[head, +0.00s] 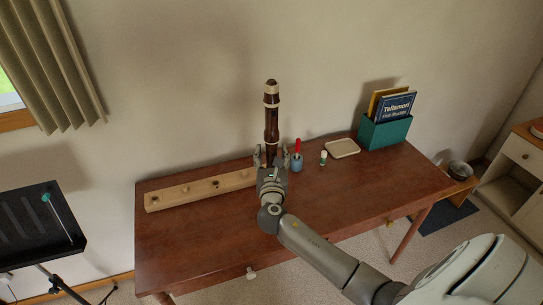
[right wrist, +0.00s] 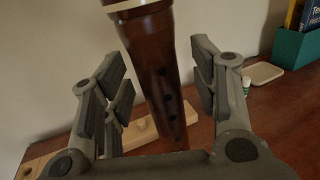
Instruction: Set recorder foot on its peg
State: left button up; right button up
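A dark brown recorder (head: 271,122) with cream rings stands about upright at the right end of the wooden peg rail (head: 200,189). It also shows in the right wrist view (right wrist: 155,75), tilted in the picture, with several finger holes down its side. I cannot tell a separate foot piece apart from it. My right gripper (head: 270,155) is around its lower part. In the right wrist view its fingers (right wrist: 160,85) are spread on either side of the recorder, with gaps. The gripper hides the recorder's lower end in the head view, so what it rests on is unclear. My left gripper is out of view.
A blue cup with a red-handled tool (head: 297,160), a small white-and-green bottle (head: 323,157), a cream tray (head: 342,148) and a teal book box (head: 385,132) stand to the right. A black music stand (head: 40,230) is at left. The table (head: 345,195) front is clear.

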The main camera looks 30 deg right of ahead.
jog(key=shift+f, duration=0.1)
jog(key=shift+s+a, duration=0.1)
jog(key=v, duration=1.1)
jog(key=shift+s, duration=0.35)
jog(key=shift+a, duration=0.15)
